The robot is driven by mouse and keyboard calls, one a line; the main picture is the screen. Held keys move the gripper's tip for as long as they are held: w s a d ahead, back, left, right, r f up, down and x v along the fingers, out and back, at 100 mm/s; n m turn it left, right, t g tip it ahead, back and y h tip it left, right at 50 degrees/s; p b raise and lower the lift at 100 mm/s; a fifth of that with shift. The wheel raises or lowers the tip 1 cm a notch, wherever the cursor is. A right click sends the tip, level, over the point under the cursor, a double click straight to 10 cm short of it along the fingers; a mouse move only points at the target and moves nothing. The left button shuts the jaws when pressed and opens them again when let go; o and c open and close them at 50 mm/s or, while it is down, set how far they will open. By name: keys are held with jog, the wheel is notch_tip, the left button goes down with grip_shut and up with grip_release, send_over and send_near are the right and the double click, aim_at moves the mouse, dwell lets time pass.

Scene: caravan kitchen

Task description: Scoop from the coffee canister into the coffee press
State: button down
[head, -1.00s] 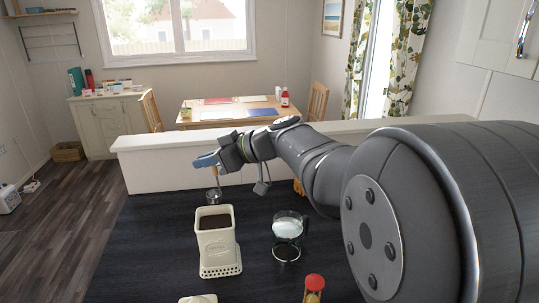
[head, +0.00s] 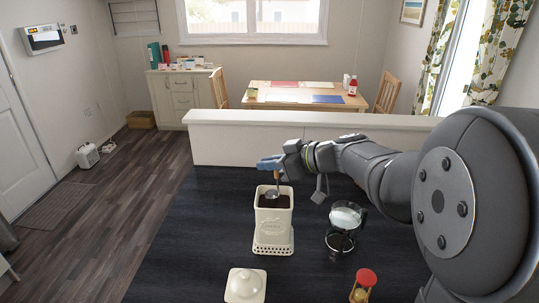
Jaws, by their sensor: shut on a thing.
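The coffee canister (head: 272,228) is cream, upright and open-topped, with dark coffee in its mouth, left of centre on the dark counter. My gripper (head: 270,163) is above the canister, shut on the coffee scoop (head: 277,180). The scoop's handle hangs steeply down and its metal bowl is at the canister's mouth, against or in the coffee; how deep it sits I cannot tell. The coffee press (head: 341,238) stands to the right of the canister, a glass jug with a dark frame and handle and a whitish patch in its upper part.
A cream lid (head: 245,285) with a knob lies in front of the canister. A red-topped sand timer (head: 363,284) stands at the front right. A low white wall (head: 230,140) runs behind the dark counter (head: 190,240). The counter is clear left of the canister.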

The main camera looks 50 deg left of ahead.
jog(key=shift+f, duration=2.1)
jog(key=shift+r, duration=0.15)
notch_tip(320, 180, up, 9)
jog(key=shift+r, duration=0.15)
dwell(0.7)
jog(key=w+d+f, duration=0.1)
jog(key=w+d, duration=1.1)
jog(key=d, duration=0.3)
jog(key=a+f+m+t+h, duration=0.1)
jog(key=a+f+h, duration=0.3)
jog(key=f+h, duration=0.2)
jog(key=s+a+f+t+h, duration=0.1)
jog(key=a+f+t+h, duration=0.1)
jog(key=a+f+h, duration=0.2)
jog(key=shift+a+f+m+h, duration=0.35)
jog(key=shift+f+h, duration=1.45)
jog(key=shift+h, duration=1.3)
